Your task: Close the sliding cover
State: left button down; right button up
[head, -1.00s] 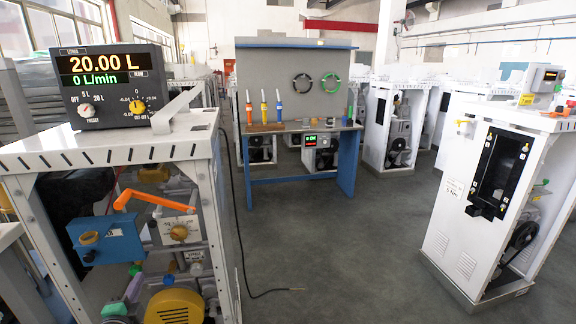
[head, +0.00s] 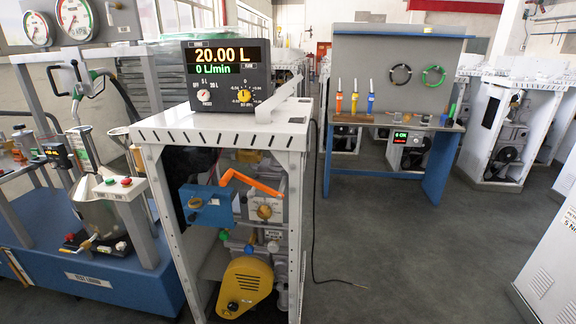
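I cannot make out a sliding cover in the head view. A white dispenser cabinet (head: 545,270) is cut off by the right edge, and only its lower side panel with vent slots shows. Another white dispenser frame (head: 222,131) stands in the middle with its front open. It holds a blue box (head: 206,206) with an orange lever (head: 250,183) beside it and a yellow pump cover (head: 244,287). A display unit (head: 228,77) reading 20.00 L sits on its top. Neither of my grippers is in view.
A blue-framed workbench (head: 390,123) with a back panel stands behind. A blue-based test rig (head: 110,278) fills the left side. More white cabinets (head: 505,125) stand at the back right. Grey floor (head: 420,265) is open between the middle frame and right cabinet, with a black cable lying on it.

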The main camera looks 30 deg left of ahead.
aim_at(203, 205)
jog(key=u, duration=1.6)
